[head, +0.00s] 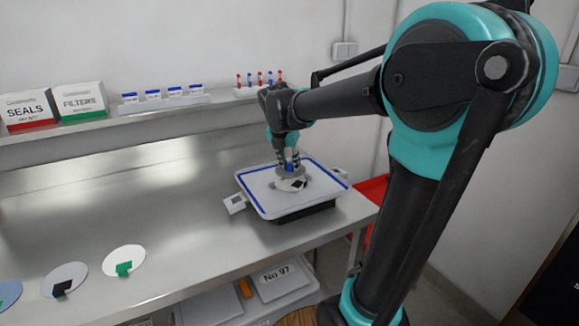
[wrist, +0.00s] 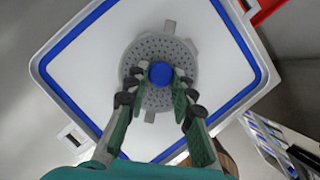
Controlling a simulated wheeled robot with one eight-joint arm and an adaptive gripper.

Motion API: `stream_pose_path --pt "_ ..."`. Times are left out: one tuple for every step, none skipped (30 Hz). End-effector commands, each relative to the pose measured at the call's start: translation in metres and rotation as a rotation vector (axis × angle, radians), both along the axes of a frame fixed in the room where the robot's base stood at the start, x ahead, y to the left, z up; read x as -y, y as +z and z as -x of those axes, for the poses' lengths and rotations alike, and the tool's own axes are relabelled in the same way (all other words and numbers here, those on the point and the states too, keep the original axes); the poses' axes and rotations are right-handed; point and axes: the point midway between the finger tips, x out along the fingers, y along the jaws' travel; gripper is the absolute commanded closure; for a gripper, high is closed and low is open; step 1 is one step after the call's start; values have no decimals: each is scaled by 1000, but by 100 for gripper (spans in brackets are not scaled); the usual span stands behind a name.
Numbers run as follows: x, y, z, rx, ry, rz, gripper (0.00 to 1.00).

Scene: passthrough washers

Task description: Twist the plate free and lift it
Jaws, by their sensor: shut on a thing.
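The plate (wrist: 150,48) is a grey perforated disc with a blue knob (wrist: 160,73) at its centre and light tabs sticking out at its edge. It is over the white, blue-edged tray (wrist: 75,88), near the tray's middle. In the head view the plate (head: 290,172) shows small, with a white piece bearing a black mark under it. My gripper (wrist: 160,82) is shut on the blue knob from above, with a finger on each side. In the head view my gripper (head: 288,158) partly hides the knob. I cannot tell whether the plate touches what is beneath it.
The steel bench (head: 130,210) is clear left of the tray, apart from several round discs (head: 124,260) at the front left. A shelf (head: 110,122) with boxes and small bottles runs behind. A red bin (head: 371,190) is right of the bench.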

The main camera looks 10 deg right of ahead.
Motion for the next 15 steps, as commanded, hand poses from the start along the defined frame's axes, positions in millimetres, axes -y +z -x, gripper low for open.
stream_pose_path --pt "0 2 0 0 0 0 100" --pt "0 3 0 0 0 0 100" --pt "0 5 0 0 0 0 100" --pt "0 6 0 0 0 0 100" --pt "0 7 0 0 0 0 100" --pt "0 8 0 0 0 0 100" --pt "0 9 0 0 0 0 100" --pt "0 10 0 0 0 0 100" --pt "0 12 0 0 0 0 100" --pt "0 13 0 0 0 0 100" --pt "0 14 0 0 0 0 100" --pt "0 15 0 0 0 0 100" --pt "0 16 0 0 0 0 100" --pt "0 17 0 0 0 0 100" --pt "0 19 0 0 0 0 100"
